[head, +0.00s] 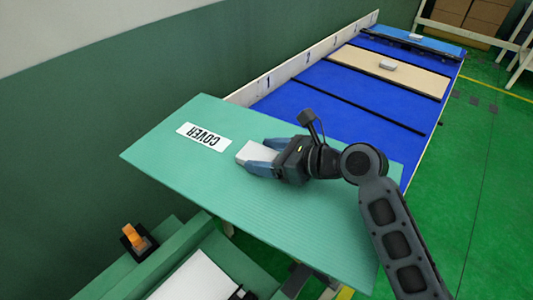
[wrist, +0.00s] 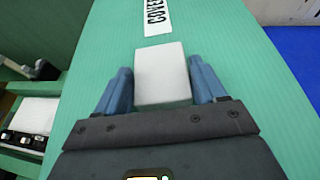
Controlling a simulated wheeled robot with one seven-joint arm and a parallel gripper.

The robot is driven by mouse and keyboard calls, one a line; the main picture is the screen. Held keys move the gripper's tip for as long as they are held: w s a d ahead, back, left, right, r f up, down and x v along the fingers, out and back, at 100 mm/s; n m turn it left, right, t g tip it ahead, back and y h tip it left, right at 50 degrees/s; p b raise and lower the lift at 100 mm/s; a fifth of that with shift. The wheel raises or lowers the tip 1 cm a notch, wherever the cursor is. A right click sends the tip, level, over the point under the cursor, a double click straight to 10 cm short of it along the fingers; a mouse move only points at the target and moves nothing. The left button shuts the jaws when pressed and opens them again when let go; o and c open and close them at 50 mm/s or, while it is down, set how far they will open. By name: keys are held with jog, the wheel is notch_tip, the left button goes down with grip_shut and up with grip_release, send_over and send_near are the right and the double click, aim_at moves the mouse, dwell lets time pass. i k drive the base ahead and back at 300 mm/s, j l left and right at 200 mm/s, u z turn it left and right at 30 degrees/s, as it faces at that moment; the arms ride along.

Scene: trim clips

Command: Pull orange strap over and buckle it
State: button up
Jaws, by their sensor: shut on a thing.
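My gripper (head: 261,157) is shut on a white block (head: 250,152) on top of the green cover panel (head: 300,230). In the wrist view the block (wrist: 162,78) sits between the blue fingers of my gripper (wrist: 161,68). The panel lies flat or nearly so and carries a white label reading COVER (head: 204,137). A short orange piece (head: 135,237), perhaps the strap, stands on a small black base at the lower left of the head view. My gripper is well away from it. No buckle can be made out.
A long blue table (head: 330,112) with numbered sections runs behind the panel. A green stand (head: 185,247) with a white box (head: 196,280) is below the panel at lower left. Green floor is free at right.

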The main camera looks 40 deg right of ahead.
aim_at(141, 245)
jog(key=j+u, duration=0.15)
jog(key=j, duration=0.6)
jog(key=i+j+u, duration=0.1)
jog(key=j, duration=0.65)
jog(key=l+u, duration=0.1)
jog(key=l, duration=0.95)
